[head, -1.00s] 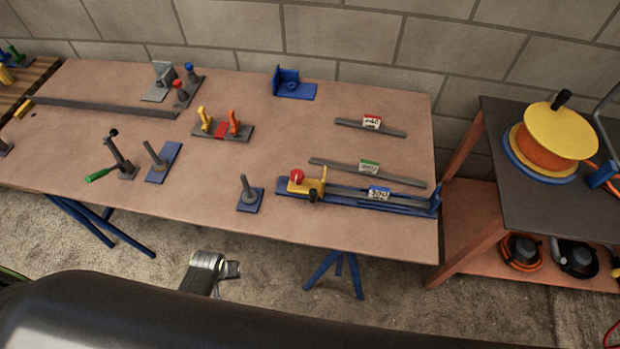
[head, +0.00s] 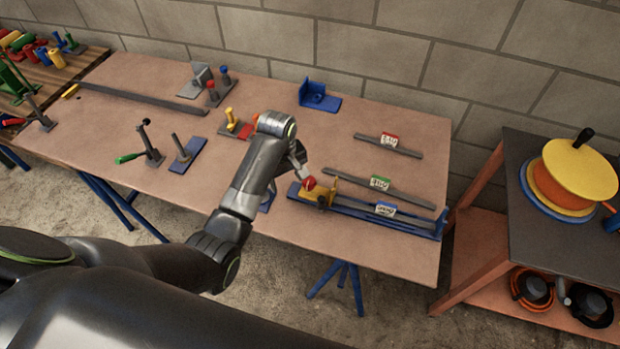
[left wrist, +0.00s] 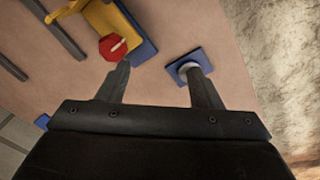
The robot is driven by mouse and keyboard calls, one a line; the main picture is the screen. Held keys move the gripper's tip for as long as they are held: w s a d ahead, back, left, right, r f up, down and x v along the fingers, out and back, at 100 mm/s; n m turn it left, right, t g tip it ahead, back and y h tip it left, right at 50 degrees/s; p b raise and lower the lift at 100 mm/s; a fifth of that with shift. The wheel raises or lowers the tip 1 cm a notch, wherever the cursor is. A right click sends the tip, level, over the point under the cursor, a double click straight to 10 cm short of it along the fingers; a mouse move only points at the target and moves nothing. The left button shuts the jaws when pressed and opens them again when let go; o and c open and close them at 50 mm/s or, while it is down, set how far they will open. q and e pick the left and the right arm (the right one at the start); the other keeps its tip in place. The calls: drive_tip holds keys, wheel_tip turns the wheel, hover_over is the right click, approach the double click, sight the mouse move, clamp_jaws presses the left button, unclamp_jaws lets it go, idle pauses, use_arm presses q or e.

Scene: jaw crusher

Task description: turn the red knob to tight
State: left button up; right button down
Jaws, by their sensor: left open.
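The red knob (head: 310,184) sits on the left end of a yellow block (head: 325,193) on the long blue rail fixture (head: 400,223). In the left wrist view the knob (left wrist: 112,46) is a red disc with a pale mark, just beyond the tip of the left-hand finger. My left gripper (head: 303,172) reaches over the table beside the knob. In the left wrist view its two fingers (left wrist: 160,78) are spread apart with nothing between them. The knob lies outside the gap; I cannot tell whether a finger touches it. My right gripper is not in view.
A post on a blue base (left wrist: 188,68) stands by the right-hand finger, mostly hidden by my arm in the head view. The table (head: 400,110) is clear at the back right.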

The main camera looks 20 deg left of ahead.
use_arm(q)
drive_tip(key=w+d+r+n, duration=0.1)
drive_tip(key=w+d+r, duration=0.15)
drive_tip(key=r, duration=0.25)
drive_tip(key=w+d+r+n, duration=0.2)
drive_tip(key=w+r, duration=0.1)
drive_tip(key=r, duration=0.3)
drive_tip(key=b, duration=0.2)
approach(309, 180)
drive_tip(key=shift+g, duration=0.4)
drive_tip(key=f, duration=0.9)
drive_tip(key=shift+w+d+f, duration=0.1)
drive_tip(key=shift+w+f, duration=0.05)
drive_tip(key=shift+w, duration=0.15)
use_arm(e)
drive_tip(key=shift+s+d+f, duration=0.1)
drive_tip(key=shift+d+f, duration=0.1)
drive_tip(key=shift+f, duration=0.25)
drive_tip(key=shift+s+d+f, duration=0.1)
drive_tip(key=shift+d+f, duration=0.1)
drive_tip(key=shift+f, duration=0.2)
use_arm(q)
drive_tip(key=c, duration=1)
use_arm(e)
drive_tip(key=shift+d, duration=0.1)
